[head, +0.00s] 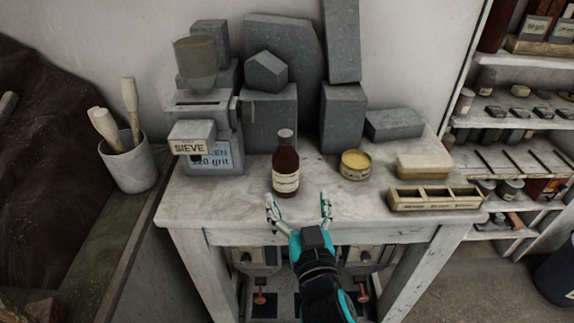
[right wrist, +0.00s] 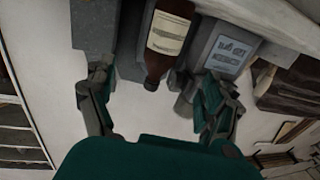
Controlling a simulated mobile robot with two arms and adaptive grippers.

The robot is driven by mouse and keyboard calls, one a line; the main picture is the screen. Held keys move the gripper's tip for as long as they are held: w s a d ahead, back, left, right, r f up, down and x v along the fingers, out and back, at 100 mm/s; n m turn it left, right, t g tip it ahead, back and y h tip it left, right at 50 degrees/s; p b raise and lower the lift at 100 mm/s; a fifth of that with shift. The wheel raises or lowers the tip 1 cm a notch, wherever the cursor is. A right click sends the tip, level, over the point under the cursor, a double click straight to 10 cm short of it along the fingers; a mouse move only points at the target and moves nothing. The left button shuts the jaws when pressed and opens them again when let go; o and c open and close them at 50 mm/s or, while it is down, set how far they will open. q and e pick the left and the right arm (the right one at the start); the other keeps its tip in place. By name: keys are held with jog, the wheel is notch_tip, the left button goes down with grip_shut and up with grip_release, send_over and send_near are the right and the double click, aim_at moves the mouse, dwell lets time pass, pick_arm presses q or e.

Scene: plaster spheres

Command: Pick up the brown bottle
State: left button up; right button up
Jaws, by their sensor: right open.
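The brown bottle (head: 286,165) stands upright on the worn white table (head: 225,205), near its front edge, with a pale label and a grey cap. In the right wrist view the bottle (right wrist: 168,40) shows between the two fingers, upside down in the picture. My right gripper (head: 298,207) is open and empty at the table's front edge, just in front of the bottle and slightly to its right. The fingers are apart from the bottle in the head view. My left gripper is not in view.
A grey sieve machine (head: 210,130) stands close left of the bottle, with grey stone blocks (head: 270,115) behind. A yellow tin (head: 355,165), a pale block (head: 424,166) and a compartment tray (head: 435,198) are to the right. A pot of tools (head: 128,168) stands far left.

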aim_at(288, 173)
jog(key=w, duration=0.2)
jog(key=w+a+p, duration=0.1)
jog(key=w, duration=0.3)
jog(key=shift+w+a, duration=0.15)
jog(key=shift+a, duration=0.1)
jog(key=shift+w, duration=0.2)
jog(key=shift+w+p, duration=0.25)
jog(key=shift+p, duration=0.1)
jog(key=w+p, duration=0.1)
jog(key=w, duration=0.3)
jog(key=shift+w+a+r+p, duration=0.1)
jog(key=shift+a+p, duration=0.3)
jog(key=shift+w+a, duration=0.1)
jog(key=shift+w, duration=0.2)
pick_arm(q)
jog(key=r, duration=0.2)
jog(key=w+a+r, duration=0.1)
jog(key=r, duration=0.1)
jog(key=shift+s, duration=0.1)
